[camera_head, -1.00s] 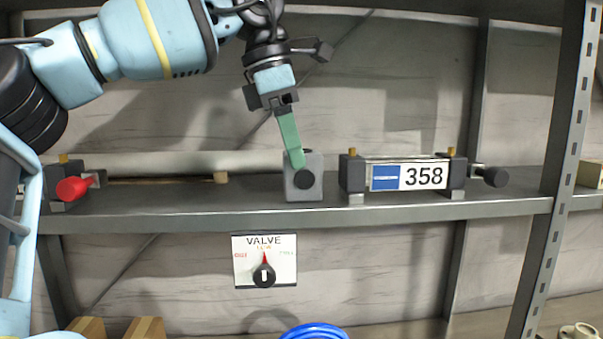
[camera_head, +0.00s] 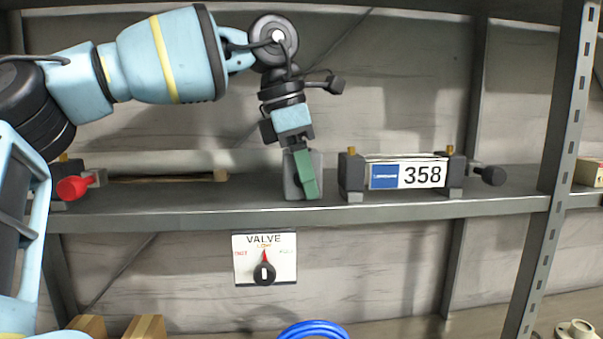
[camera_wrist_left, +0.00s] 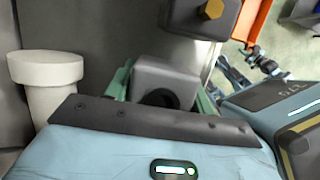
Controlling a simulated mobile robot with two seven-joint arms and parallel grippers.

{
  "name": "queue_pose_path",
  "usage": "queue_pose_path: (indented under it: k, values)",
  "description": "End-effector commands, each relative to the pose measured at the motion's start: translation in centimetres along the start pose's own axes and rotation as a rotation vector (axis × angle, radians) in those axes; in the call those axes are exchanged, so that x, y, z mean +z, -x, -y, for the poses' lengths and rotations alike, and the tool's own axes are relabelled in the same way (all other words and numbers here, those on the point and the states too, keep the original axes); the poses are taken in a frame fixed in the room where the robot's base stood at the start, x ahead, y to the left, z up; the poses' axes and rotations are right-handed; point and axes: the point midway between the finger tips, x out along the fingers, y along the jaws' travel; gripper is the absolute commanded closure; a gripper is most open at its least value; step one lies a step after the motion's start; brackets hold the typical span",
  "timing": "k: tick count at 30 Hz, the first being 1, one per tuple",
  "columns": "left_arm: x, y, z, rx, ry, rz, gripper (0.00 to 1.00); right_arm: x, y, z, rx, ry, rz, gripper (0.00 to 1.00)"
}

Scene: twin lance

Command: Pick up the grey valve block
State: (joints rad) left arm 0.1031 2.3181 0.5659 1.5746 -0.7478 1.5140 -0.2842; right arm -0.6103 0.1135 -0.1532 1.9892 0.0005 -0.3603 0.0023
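The grey valve block (camera_head: 290,178) stands upright on the metal shelf, left of the frame with the 358 plate. My left gripper (camera_head: 304,176) points down over it, and a green finger covers much of its front and right side. In the left wrist view the block (camera_wrist_left: 165,75) shows its dark round hole and lies between the two green fingers of my left gripper (camera_wrist_left: 160,92). The fingers look spread around it; whether they touch it is hard to see. My right gripper is out of view.
Close on the right stands the dark-ended frame with the 358 plate (camera_head: 408,176). A pale rod (camera_head: 150,175) and a red knob (camera_head: 73,188) are on the left. A valve dial panel (camera_head: 265,258) hangs below the shelf (camera_head: 400,207). A white cylinder (camera_wrist_left: 47,85) shows in the wrist view.

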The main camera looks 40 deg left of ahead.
Motion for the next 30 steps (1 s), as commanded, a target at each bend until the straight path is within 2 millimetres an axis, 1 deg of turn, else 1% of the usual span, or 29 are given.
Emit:
queue_pose_path:
  k: [1, 6, 7, 17, 23, 28, 30]
  values:
    - [0.0, 0.0, 0.0, 0.000, 0.000, 0.000, 0.54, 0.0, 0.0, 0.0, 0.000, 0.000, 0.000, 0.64]
    - [0.0, 0.0, 0.0, 0.000, 0.000, 0.000, 0.76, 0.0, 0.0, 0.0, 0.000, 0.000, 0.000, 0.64]
    - [0.0, 0.0, 0.0, 0.000, 0.000, 0.000, 0.79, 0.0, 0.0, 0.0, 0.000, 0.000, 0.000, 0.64]
    - [0.1, 0.3, 0.0, 0.001, 0.000, 0.001, 0.79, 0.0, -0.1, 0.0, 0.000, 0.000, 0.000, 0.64]
    - [0.5, 1.5, 0.0, 0.002, 0.001, 0.000, 0.79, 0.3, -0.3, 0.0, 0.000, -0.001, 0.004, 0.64]
    - [1.1, 3.5, 0.0, 0.003, 0.001, 0.002, 0.79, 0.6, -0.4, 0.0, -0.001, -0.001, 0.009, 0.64]
    - [1.4, 3.4, 1.2, 0.001, -0.004, -0.001, 0.79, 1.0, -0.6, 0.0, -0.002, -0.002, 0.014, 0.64]
